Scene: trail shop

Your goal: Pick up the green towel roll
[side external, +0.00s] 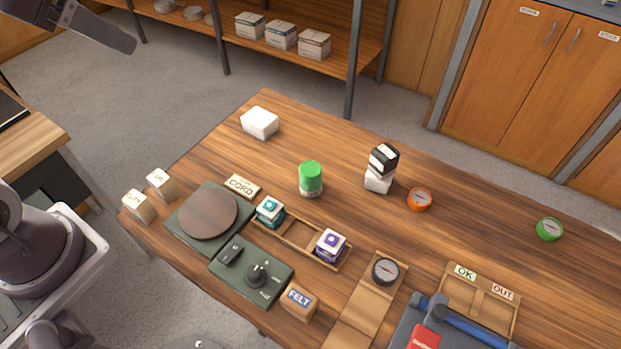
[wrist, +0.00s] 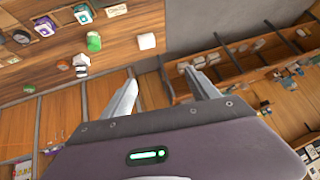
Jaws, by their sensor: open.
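The green towel roll (side external: 311,180) stands upright on the wooden table, a short cylinder with a bright green top and a pale label band. It also shows in the wrist view (wrist: 94,42), small, beyond and left of my fingers. My gripper (wrist: 161,80) is open and empty, its two fingers spread apart, well away from the roll. In the side external view, only a dark part of my arm shows at the top left, and the fingertips cannot be made out clearly.
A white block (side external: 260,122) lies behind the roll to the left, and a black-and-white stack (side external: 381,168) stands to its right. A wooden tray (side external: 299,233) with teal and purple boxes lies in front. An orange compass (side external: 419,199) is farther right. The table right around the roll is clear.

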